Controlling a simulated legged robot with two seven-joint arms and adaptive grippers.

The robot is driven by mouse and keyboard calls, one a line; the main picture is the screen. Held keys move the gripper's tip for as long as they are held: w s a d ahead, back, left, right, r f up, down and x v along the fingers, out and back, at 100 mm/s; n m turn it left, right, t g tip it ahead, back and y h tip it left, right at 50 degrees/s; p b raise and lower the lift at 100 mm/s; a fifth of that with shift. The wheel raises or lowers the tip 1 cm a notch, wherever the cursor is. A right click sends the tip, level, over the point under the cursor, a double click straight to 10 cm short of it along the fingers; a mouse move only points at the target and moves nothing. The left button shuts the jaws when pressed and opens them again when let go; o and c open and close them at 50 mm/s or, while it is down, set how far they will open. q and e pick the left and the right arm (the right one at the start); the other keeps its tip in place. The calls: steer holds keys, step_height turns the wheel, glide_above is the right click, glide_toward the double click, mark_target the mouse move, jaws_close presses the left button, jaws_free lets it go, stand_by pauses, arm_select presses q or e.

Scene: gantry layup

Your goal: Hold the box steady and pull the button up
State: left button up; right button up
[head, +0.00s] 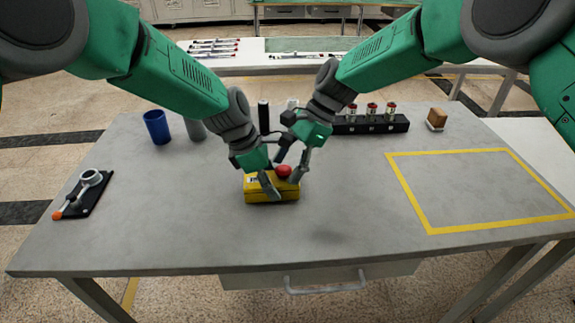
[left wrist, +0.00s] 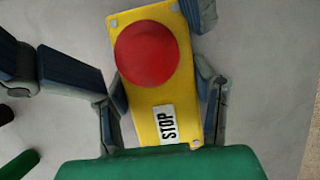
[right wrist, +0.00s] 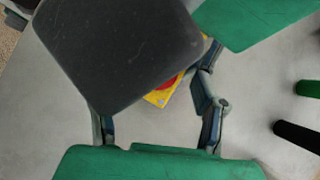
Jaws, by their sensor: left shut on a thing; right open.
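The yellow box (head: 258,196) with a red button (head: 284,170) on top sits on the grey table. In the left wrist view the red button (left wrist: 147,54) and a "STOP" label show on the box (left wrist: 148,126). My left gripper (head: 266,182) is shut on the box, a finger on each long side. My right gripper (head: 292,158) is open above the box, its fingers near the button; whether they touch it I cannot tell. In the right wrist view a dark part covers most of the button (right wrist: 168,82) and box (right wrist: 157,99).
A blue cup (head: 156,127) and a grey cylinder (head: 195,130) stand back left. A black rack (head: 370,125) with red-topped items and a small brown block (head: 436,117) stand back right. A black mat (head: 97,193) with a tool lies left. A yellow-outlined area (head: 480,190) is empty.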

steer(key=v, duration=1.2)
steer(key=shift+w, duration=0.15)
arm_select(q)
steer(key=o, duration=1.5)
steer(key=shift+r, duration=0.1)
